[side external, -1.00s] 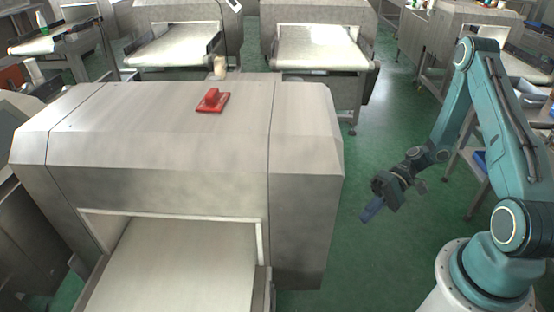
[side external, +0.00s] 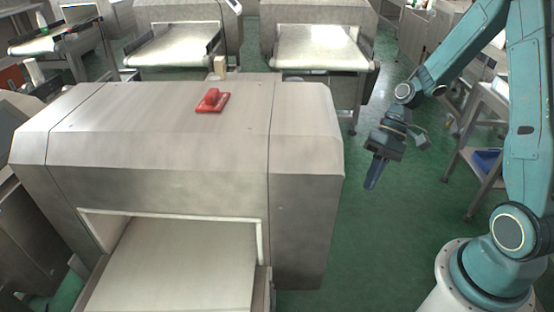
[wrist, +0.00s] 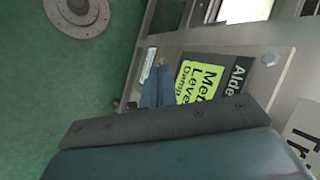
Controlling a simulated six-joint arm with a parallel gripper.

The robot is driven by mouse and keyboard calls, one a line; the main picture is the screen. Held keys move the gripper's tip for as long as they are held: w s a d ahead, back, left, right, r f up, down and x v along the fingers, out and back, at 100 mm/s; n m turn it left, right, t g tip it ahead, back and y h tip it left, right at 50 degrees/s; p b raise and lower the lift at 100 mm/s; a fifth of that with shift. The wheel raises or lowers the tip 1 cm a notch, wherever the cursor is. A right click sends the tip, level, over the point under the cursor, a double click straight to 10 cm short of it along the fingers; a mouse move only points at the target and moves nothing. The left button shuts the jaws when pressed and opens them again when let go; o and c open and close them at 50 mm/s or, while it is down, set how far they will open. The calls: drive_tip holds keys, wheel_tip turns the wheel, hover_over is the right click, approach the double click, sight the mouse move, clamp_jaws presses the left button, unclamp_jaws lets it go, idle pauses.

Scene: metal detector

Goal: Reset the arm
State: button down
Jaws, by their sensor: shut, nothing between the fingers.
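My gripper (side external: 372,174) hangs in the open space to the right of the metal detector, its fingers pointing down and shut with nothing between them. In the wrist view its blue fingers (wrist: 156,88) are together in front of a grey panel with a yellow-green label (wrist: 200,82). The metal detector (side external: 160,140) is a large steel housing with a conveyor belt (side external: 175,270) coming out of its opening at the front. A red emergency-stop-like block (side external: 212,100) sits on top of the housing. My gripper is apart from all of these.
More conveyor machines (side external: 320,48) stand at the back. A steel trolley with a blue item (side external: 487,160) on its shelf stands behind my arm. The green floor (side external: 390,240) between the detector and my base is clear. A round metal disc (wrist: 76,12) lies on the floor in the wrist view.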

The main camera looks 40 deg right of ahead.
drive_tip(key=s+a+r+t+h, duration=0.1)
drive_tip(key=s+r+t+h, duration=0.1)
drive_tip(key=r, duration=0.4)
drive_tip(key=s+a+r+n+t+h, duration=0.1)
drive_tip(key=s+r+t+h, duration=0.1)
drive_tip(key=s+r, duration=0.3)
drive_tip(key=s+a+r+t+h, duration=0.2)
drive_tip(key=s+r, duration=0.2)
drive_tip(key=r, duration=0.4)
drive_tip(key=shift+r+t+h, duration=0.3)
drive_tip(key=shift+r+h, duration=0.1)
